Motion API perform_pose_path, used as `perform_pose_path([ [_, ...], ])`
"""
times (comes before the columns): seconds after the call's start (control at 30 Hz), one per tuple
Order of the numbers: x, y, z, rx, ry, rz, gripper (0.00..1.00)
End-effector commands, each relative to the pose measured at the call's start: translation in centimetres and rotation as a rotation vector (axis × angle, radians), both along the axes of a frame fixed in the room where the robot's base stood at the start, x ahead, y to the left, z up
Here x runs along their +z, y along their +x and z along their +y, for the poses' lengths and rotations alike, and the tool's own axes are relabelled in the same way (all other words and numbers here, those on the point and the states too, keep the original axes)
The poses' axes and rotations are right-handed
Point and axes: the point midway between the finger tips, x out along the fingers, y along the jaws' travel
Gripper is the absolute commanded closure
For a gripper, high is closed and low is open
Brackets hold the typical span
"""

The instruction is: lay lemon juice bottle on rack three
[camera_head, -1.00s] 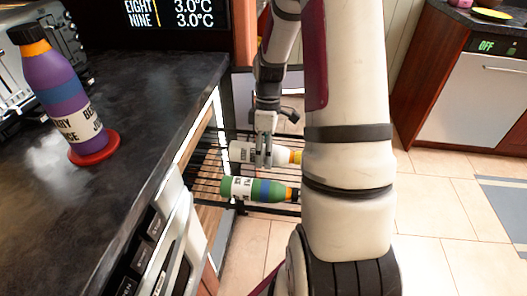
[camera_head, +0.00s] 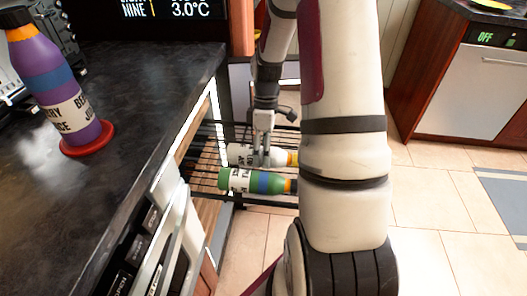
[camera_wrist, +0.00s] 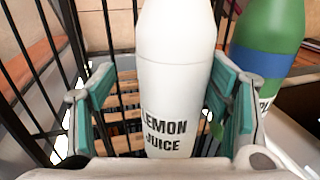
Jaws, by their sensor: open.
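The white lemon juice bottle (camera_wrist: 172,95) lies on its side on the pulled-out black wire rack (camera_head: 205,160), its label facing up in the wrist view. In the head view the bottle (camera_head: 243,152) lies crosswise, with its orange cap end to the right. My gripper (camera_head: 264,160) reaches down over the bottle. In the wrist view its teal-padded fingers (camera_wrist: 168,108) are open, one on each side of the bottle. Small gaps show beside the bottle, so I see no firm grip. The rack's number cannot be read.
A green bottle with a blue band (camera_head: 255,181) lies beside the lemon juice bottle on the rack, close to one finger; it also shows in the wrist view (camera_wrist: 270,40). A purple bottle (camera_head: 58,85) stands on a red coaster (camera_head: 88,140) on the dark counter (camera_head: 130,100).

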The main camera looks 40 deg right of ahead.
Motion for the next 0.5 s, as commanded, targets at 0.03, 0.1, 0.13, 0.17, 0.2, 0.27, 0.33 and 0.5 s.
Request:
perform_pose_path([
  [0.03, 0.0, 0.0, 0.0, 0.000, 0.000, 0.000, 0.30],
  [0.1, 0.3, 0.1, -0.1, 0.000, -0.001, -0.001, 0.30],
  [0.13, 0.5, 0.1, -0.1, 0.000, -0.001, -0.002, 0.30],
  [0.17, 0.8, 0.2, -0.2, 0.000, -0.001, -0.002, 0.30],
  [0.2, 1.3, 0.3, -0.3, 0.000, -0.002, -0.003, 0.30],
  [0.27, 2.2, 0.4, -0.5, 0.000, -0.003, -0.003, 0.30],
  [0.33, 3.5, 0.7, -0.8, -0.001, -0.003, -0.005, 0.30],
  [0.5, 6.9, 1.2, -1.6, 0.000, -0.003, -0.004, 0.30],
])
